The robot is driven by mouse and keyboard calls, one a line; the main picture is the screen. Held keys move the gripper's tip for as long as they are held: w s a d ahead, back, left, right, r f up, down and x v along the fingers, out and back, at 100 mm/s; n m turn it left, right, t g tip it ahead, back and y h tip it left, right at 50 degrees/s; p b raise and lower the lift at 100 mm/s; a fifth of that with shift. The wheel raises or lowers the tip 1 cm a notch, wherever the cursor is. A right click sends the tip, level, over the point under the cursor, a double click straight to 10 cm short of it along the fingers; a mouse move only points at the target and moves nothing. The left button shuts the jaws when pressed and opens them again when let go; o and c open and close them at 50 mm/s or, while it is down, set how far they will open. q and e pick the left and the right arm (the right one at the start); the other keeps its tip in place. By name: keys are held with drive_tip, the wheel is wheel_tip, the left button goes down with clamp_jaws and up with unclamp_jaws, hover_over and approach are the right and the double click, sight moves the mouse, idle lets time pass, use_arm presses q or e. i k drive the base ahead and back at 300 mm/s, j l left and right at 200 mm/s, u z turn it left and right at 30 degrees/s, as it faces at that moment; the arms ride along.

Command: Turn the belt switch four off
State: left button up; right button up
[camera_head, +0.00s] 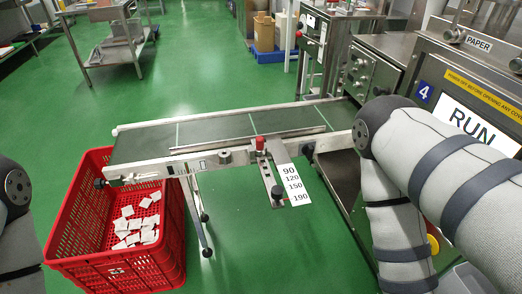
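A dark conveyor belt (205,130) runs across the middle, leading from the steel machine (455,65) marked with a blue 4 label (424,92). On the belt's near side is a small dark round knob (225,157). To its right is a red knob (260,143) beside a plate (291,178) reading 90, 120, 150, 190. I cannot tell which of these controls is the belt switch, or its position. My arms show at the left and right edges, the right one in front of the machine. Neither gripper is visible.
A red crate (118,269) with white teabags (137,222) stands under the belt's left end. A steel table (104,12) is at the back left. The green floor (195,60) is open behind the belt.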

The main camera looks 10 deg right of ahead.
sight(308, 149)
drive_tip(key=i+l+z, duration=0.1)
drive_tip(key=z, duration=0.25)
drive_tip(key=i+l+z, duration=0.2)
drive_tip(key=z, duration=0.2)
drive_tip(key=i+l+z, duration=0.15)
drive_tip(key=z, duration=0.2)
drive_tip(key=l, duration=0.1)
